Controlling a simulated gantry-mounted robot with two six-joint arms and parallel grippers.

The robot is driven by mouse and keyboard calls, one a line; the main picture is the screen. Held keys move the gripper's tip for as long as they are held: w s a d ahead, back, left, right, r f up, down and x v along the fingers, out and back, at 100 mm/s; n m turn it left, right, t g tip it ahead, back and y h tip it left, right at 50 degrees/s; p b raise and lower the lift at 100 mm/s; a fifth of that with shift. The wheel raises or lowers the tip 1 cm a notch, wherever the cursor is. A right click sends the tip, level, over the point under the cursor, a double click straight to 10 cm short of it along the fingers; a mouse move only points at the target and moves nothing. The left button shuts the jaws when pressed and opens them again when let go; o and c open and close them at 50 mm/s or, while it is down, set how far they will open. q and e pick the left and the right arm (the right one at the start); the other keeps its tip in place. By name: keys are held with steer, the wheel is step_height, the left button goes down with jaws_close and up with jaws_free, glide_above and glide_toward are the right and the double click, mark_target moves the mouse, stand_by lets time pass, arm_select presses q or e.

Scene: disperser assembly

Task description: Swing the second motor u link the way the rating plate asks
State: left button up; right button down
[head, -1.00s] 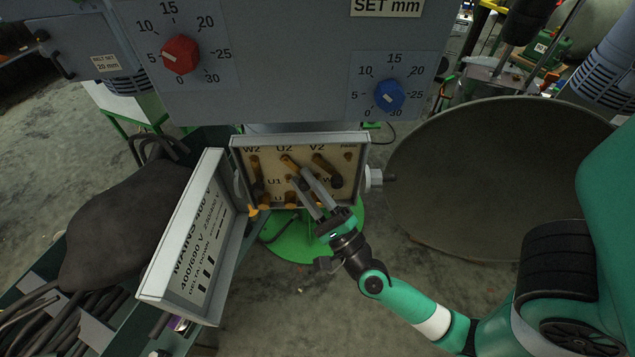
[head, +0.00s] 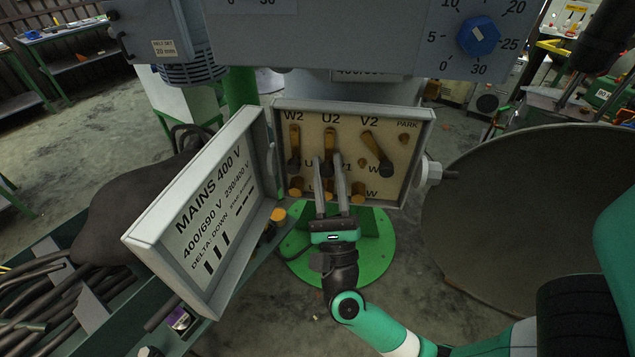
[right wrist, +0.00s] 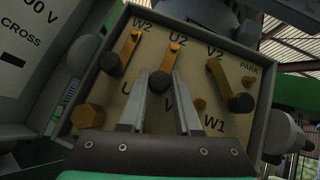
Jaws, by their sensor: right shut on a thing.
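The open terminal box (head: 409,150) shows three brass links with dark knobs. The second motor U link (head: 330,141) hangs from U2 and points about straight down; it also shows in the right wrist view (right wrist: 174,55). My right gripper (head: 331,166) has its fingers either side of that link's dark knob (right wrist: 160,82). The W2 link (head: 294,138) also points down. The V2 link (head: 372,143) slants down to the right. The open door at left carries a plate (head: 205,215) reading MAINS 400 V, 400/690 V, DELTA: DOWN. My left gripper is out of view.
A blue dial (head: 478,38) sits on the panel above. A large round vessel (head: 520,200) stands at right. The door (head: 135,240) stands out at the box's left. Cables (head: 40,290) lie in a tray at lower left.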

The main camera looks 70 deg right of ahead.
steer(key=shift+w+a, duration=0.1)
steer(key=shift+w, duration=0.1)
steer(key=c, duration=0.6)
jaws_free()
steer(key=shift+c, duration=0.2)
steer(key=b+v, duration=0.3)
steer(key=v, duration=0.8)
steer(key=shift+f, duration=0.25)
steer(key=shift+s+a, duration=0.1)
